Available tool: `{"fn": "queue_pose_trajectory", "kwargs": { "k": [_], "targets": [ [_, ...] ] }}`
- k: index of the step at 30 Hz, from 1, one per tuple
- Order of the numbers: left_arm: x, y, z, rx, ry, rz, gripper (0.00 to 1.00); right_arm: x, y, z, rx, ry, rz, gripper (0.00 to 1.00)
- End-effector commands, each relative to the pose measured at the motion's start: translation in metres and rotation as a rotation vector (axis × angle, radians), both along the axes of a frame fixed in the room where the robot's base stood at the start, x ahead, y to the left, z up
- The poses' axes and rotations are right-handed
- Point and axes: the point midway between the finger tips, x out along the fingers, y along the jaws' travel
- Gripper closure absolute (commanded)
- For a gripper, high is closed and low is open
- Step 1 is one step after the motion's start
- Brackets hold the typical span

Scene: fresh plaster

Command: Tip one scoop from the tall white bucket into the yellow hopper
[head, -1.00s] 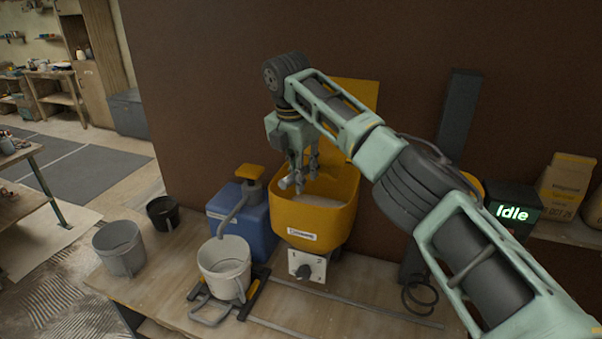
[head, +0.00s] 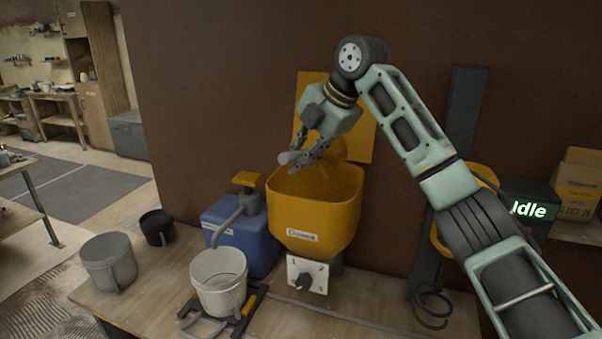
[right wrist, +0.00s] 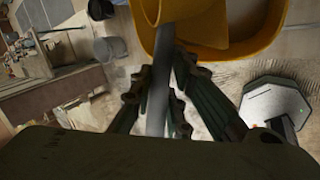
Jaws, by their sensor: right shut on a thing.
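The yellow hopper (head: 310,215) stands on the bench with its yellow lid (head: 345,120) raised behind it. My right gripper (head: 308,155) is above the hopper's mouth, shut on a scoop with a pale handle and an orange-yellow bowl (head: 336,151). In the right wrist view the grey handle (right wrist: 158,95) runs between the fingers, and the hopper's rim (right wrist: 262,45) is beyond. The scoop's contents are not visible. A whitish bucket (head: 219,290) stands left of the hopper; I cannot tell whether it is the tall white one. My left gripper is not in view.
A blue pump container (head: 235,230) is directly left of the hopper, its spout near the whitish bucket. A grey bucket (head: 110,262) and a black pot (head: 157,228) stand farther left. A dial (head: 307,273) sits below the hopper. A screen (head: 528,209) reads "Idle".

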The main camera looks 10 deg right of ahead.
Motion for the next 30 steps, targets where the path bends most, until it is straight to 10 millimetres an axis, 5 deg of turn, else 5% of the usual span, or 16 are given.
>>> {"fn": "queue_pose_trajectory", "kwargs": {
  "k": [30],
  "targets": [
    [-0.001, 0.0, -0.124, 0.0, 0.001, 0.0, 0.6, 0.0, 0.0, 0.023, 0.624, -0.402, 0.0, 1.0]
  ]
}}
